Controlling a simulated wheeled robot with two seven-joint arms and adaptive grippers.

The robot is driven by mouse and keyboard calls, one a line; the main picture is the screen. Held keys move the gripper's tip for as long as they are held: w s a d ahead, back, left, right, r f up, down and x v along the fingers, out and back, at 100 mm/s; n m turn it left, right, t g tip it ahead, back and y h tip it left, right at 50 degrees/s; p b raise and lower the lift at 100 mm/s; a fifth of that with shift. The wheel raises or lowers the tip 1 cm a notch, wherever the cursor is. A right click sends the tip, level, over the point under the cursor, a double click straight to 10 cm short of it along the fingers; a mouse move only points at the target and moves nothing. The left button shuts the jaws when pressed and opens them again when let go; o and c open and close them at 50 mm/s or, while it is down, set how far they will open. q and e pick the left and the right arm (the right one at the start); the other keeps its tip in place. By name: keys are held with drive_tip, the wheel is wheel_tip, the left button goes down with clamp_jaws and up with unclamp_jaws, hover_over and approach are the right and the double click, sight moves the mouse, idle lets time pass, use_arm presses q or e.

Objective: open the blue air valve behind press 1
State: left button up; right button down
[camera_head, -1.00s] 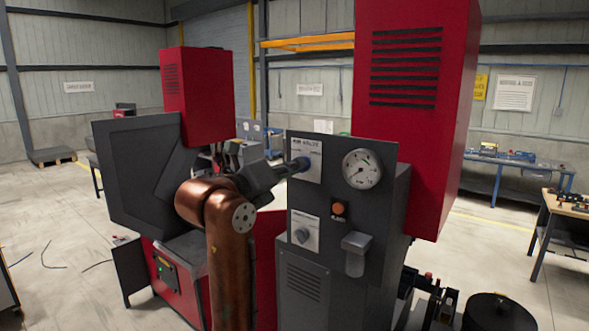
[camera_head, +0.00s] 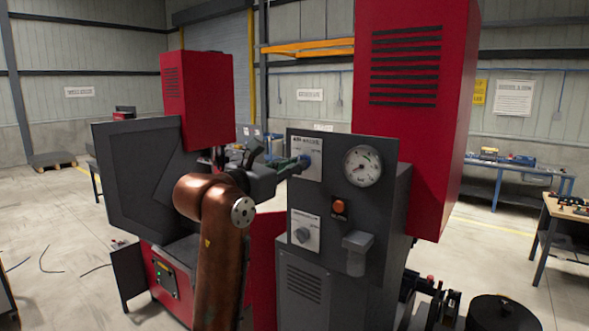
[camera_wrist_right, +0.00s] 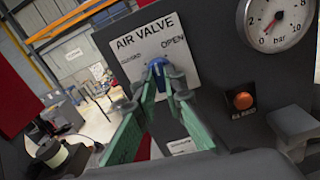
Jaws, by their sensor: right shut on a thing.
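The blue air valve (camera_wrist_right: 156,68) sits on a white plate marked AIR VALVE (camera_wrist_right: 150,48), with OPEN on the right and a smaller word, hard to read, on the left. The plate is on the dark panel behind the press. In the wrist view my right gripper (camera_wrist_right: 164,82) has its green fingers shut on the blue handle, which points roughly upward. My left gripper is not in view.
A pressure gauge (camera_head: 362,166), an orange button (camera_head: 339,207), a regulator knob (camera_head: 302,235) and a grey filter cup (camera_head: 356,250) are close by on the panel. Open floor lies to the left.

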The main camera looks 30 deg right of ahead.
drive_tip(key=shift+f+m+b, duration=0.1)
drive_tip(key=shift+m+b, duration=0.4)
drive_tip(key=shift+m, duration=3.2)
drive_tip(key=c, duration=2)
unclamp_jaws()
drive_tip(key=v, duration=1.2)
drive_tip(key=shift+a, duration=0.1)
